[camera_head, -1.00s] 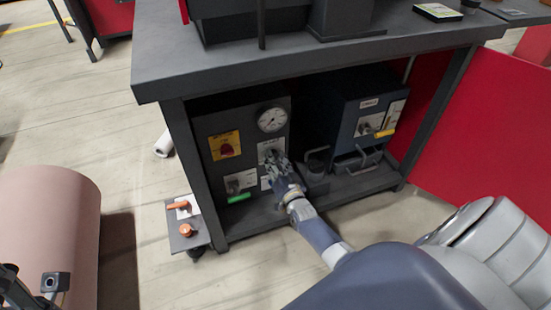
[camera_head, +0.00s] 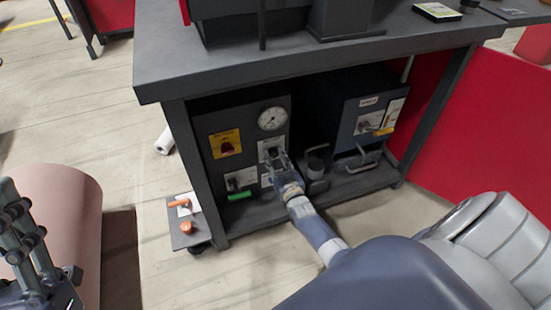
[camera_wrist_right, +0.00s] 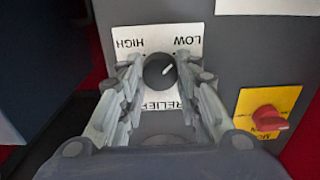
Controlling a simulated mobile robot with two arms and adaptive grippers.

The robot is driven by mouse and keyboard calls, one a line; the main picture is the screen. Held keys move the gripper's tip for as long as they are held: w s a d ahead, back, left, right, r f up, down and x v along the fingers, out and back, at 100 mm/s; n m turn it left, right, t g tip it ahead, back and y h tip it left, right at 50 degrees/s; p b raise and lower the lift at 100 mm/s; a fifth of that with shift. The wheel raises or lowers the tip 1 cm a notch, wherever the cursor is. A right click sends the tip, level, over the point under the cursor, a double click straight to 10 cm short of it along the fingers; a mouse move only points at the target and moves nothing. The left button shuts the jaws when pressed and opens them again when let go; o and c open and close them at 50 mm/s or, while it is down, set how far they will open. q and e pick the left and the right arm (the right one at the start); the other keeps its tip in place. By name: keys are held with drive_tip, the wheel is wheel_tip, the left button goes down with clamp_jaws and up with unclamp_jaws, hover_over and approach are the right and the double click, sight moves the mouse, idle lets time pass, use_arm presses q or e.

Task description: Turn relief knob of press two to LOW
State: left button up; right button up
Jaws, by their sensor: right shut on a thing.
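The relief knob (camera_wrist_right: 158,71) is round and black with a white pointer line. It sits on a white label (camera_wrist_right: 150,42), upside down in the right wrist view, reading HIGH, LOW and RELIEF. The pointer line slants up and right, toward the word LOW. My right gripper (camera_wrist_right: 160,80) is shut on the knob, one finger on each side. In the head view my right gripper (camera_head: 273,160) is at the dark panel (camera_head: 255,115) under the bench and partly hides the knob. My left gripper (camera_head: 28,245) is at the lower left, far from the panel; its jaw opening is unclear.
A gauge (camera_head: 272,119), a yellow plate with a red switch (camera_head: 226,144) and a green handle (camera_head: 240,196) surround the knob. A blue-grey unit (camera_head: 365,110) stands to the right. Bench legs (camera_head: 195,180) frame the space. A small cart (camera_head: 187,228) stands left.

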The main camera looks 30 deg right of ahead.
drive_tip(key=shift+f, duration=0.1)
drive_tip(key=o, duration=1.1)
drive_tip(key=shift+c, duration=0.2)
drive_tip(key=shift+s, duration=0.1)
drive_tip(key=v, duration=1.2)
